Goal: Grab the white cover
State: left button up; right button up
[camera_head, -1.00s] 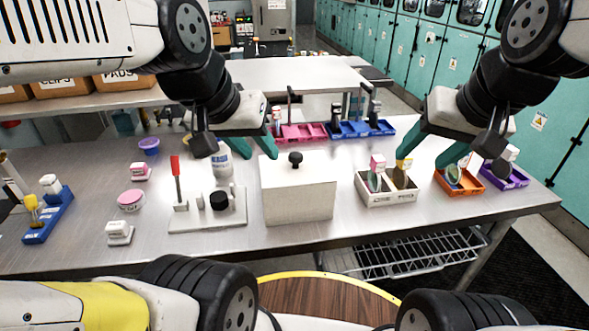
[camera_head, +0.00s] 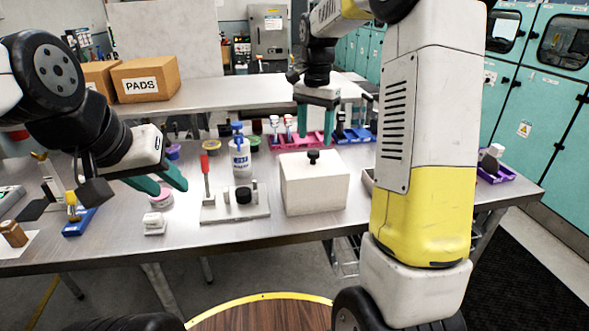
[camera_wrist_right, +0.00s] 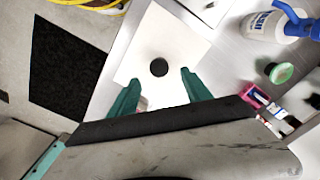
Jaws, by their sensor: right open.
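The white cover (camera_head: 316,187) is a box shape with a black knob (camera_head: 313,157) on top, standing on the metal table. My right gripper (camera_head: 315,140) is open and empty, pointing down above and behind the knob in the head view. In the right wrist view, the knob (camera_wrist_right: 159,67) lies just ahead of and between the spread green fingertips (camera_wrist_right: 160,77), on the cover's top (camera_wrist_right: 150,45). The fingers appear apart from the knob. What lies under the cover is hidden. My left gripper (camera_head: 170,191) is open and empty over the table's left part.
A white base with a red-handled tool (camera_head: 205,175) stands left of the cover, with a labelled bottle (camera_head: 240,157) behind it. A pink tray (camera_head: 290,143) and blue tray (camera_head: 352,136) are at the back.

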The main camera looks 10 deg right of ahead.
aim_at(314, 152)
jog(key=f, duration=0.6)
jog(key=shift+s+a+f, duration=0.15)
jog(key=shift+s+f, duration=0.05)
jog(key=shift+c, duration=0.3)
grip_shut()
